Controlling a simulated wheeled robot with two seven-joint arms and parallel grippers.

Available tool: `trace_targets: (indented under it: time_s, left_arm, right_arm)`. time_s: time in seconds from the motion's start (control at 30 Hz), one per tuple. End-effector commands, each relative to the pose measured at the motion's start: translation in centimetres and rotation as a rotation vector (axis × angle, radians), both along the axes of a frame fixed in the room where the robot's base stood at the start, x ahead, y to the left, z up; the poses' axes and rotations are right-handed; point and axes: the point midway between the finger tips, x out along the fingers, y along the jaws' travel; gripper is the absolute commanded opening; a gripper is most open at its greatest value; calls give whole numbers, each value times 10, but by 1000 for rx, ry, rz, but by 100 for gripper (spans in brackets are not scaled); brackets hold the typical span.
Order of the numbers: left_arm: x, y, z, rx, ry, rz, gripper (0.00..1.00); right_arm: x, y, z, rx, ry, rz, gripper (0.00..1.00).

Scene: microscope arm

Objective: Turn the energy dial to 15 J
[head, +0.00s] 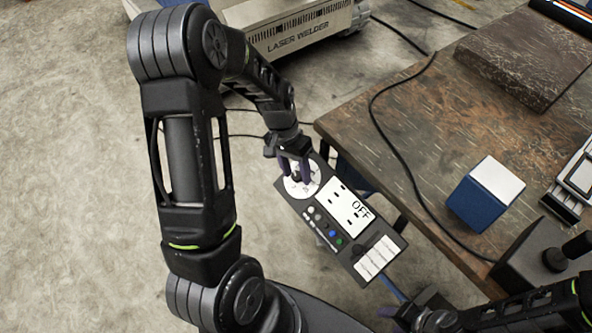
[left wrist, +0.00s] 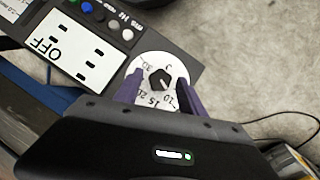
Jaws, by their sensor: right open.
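The control panel (head: 340,215) is dark with a white screen (head: 347,208) reading OFF. The energy dial (head: 301,180) is a white disc at its upper left end. A small light mark on the knob seems to point toward the 10 side. My left gripper (head: 294,167) is open over the dial, its purple fingers on either side of the knob with gaps visible.
Small coloured buttons (head: 322,226) and white label keys (head: 376,257) sit on the panel. A worn table (head: 440,130) carries a cable, a blue-and-white box (head: 486,194) and a dark slab (head: 525,55). A laser welder (head: 310,30) stands behind on the concrete floor.

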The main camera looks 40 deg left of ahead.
Motion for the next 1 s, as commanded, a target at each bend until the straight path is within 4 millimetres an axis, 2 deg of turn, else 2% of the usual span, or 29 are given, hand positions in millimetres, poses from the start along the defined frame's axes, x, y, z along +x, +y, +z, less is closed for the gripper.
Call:
trace_targets:
  time_s: [0.07, 0.53, 1.0]
  left_arm:
    - [0, 0, 0, 0, 0, 0, 40]
    - [0, 0, 0, 0, 0, 0, 1]
    - [0, 0, 1, 16, -6, -23, 0]
  right_arm:
    - [0, 0, 0, 0, 0, 0, 49]
    - [0, 0, 0, 0, 0, 0, 49]
    - [0, 0, 0, 0, 0, 0, 49]
